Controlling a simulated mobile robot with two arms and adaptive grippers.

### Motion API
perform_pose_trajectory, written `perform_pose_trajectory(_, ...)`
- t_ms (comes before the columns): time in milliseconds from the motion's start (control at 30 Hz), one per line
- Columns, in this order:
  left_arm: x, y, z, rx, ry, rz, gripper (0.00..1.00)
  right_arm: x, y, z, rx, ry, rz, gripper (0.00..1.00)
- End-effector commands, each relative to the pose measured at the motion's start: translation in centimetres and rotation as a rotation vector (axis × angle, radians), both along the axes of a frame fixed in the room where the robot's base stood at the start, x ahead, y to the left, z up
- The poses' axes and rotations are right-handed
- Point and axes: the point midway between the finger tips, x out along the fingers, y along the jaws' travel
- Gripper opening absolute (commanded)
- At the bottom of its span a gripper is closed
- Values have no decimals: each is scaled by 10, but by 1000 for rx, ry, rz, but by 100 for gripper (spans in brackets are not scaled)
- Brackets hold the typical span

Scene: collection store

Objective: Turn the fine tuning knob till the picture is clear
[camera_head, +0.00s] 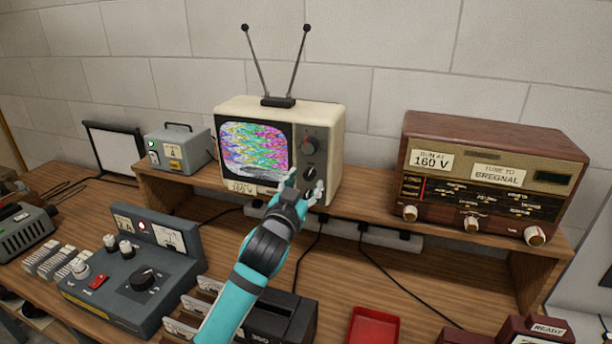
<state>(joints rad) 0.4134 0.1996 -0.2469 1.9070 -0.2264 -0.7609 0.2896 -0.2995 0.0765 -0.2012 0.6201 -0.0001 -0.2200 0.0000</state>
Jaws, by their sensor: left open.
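The cream television (330,125) stands on the wooden shelf with two antenna rods on top. Its screen (254,148) shows scrambled, wavy coloured bands, with a greyish patch low down. Two dark knobs sit one above the other to the right of the screen: an upper knob (310,146) and a lower knob (309,173). I cannot read any marking that tells which is for fine tuning. My left gripper (304,186) is open at the lower right of the set, fingers just below the lower knob. I cannot tell if they touch it. My right gripper is not in view.
A wooden radio (480,138) with cards "RUN AT 160 V" and "TUNE TO BREGNAL" stands right of the television. A small grey box (186,150) is on its left. A blue-grey control unit (110,290) and a red tray (374,326) lie on the bench below.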

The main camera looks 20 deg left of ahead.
Motion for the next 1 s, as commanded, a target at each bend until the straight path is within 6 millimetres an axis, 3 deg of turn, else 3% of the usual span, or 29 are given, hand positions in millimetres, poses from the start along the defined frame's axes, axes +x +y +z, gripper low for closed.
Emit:
perform_pose_trajectory(200,18,0,0,1,1,0,48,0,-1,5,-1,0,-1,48)
perform_pose_trajectory(500,19,0,0,0,0,0,47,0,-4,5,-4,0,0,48)
perform_pose_trajectory(867,19,0,0,0,0,0,0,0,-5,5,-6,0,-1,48)
perform_pose_trajectory(1000,19,0,1,24,0,0,0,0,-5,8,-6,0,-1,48)
